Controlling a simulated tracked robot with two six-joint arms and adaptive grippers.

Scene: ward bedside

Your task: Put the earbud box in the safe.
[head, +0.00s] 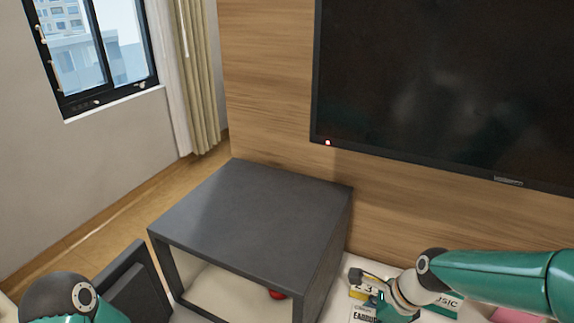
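The safe (250,205) is a dark grey box on a pale surface, its front open and its door (133,285) swung out to the left. A red object (277,294) lies inside on the light floor. The earbud box (364,314) is a pale box with dark lettering, right of the safe and cut off by the bottom edge. My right gripper (366,281) is just above and behind it, beside the safe's right wall; its fingers are small and partly hidden, so its opening and any contact are unclear. Only my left arm shows at the lower left, not its gripper.
A yellow printed item (358,292) lies by the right gripper. A box lettered "USIC" (447,303) and a pink item (515,314) lie to the right, partly under my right arm. A wooden panel with a dark screen (440,90) stands behind. The safe's top is bare.

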